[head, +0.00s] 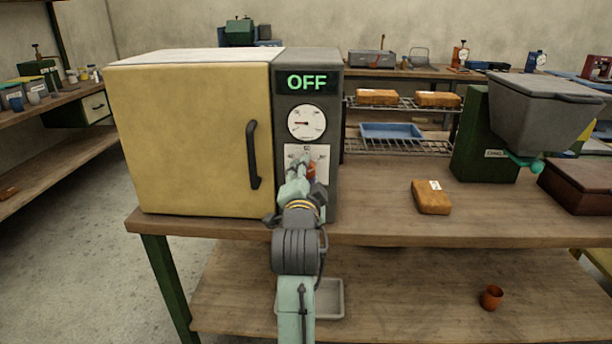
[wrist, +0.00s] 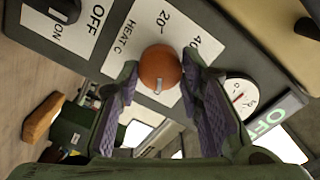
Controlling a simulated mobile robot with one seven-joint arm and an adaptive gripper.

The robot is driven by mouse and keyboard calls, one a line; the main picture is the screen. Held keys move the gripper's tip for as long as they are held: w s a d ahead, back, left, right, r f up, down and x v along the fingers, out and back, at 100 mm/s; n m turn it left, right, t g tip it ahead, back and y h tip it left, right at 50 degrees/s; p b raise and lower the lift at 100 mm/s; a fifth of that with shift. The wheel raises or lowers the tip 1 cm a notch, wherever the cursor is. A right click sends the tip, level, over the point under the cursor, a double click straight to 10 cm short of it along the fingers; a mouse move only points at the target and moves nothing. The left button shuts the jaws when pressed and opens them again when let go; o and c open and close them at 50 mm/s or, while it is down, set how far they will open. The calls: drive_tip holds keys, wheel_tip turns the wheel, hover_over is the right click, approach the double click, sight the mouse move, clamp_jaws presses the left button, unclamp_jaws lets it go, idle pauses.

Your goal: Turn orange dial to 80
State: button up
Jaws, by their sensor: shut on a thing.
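The orange dial (wrist: 160,66) sits on a white plate (wrist: 130,50) marked HEAT C, with 20 and 40 readable in the wrist view. A pale mark on the dial points toward the bottom of that view, away from the 20; other numbers are hidden. My gripper (wrist: 162,76) has its purple-padded fingers on both sides of the dial, shut on it. In the head view my gripper (head: 303,172) reaches the oven's dark panel (head: 330,130) and covers much of the dial (head: 311,169). The display (head: 307,82) reads OFF.
A round gauge (head: 306,122) sits above the dial. The cream oven door (head: 190,130) with a black handle (head: 253,155) is closed at left. An OFF/ON switch (wrist: 63,10) shows in the wrist view. An orange-brown block (head: 431,197) lies on the bench at right.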

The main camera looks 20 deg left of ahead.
drive_tip(key=o, duration=1.2)
drive_tip(key=shift+c, duration=0.2)
drive_tip(key=v, duration=0.7)
drive_tip(key=shift+s, duration=0.3)
drive_tip(key=shift+d, duration=0.1)
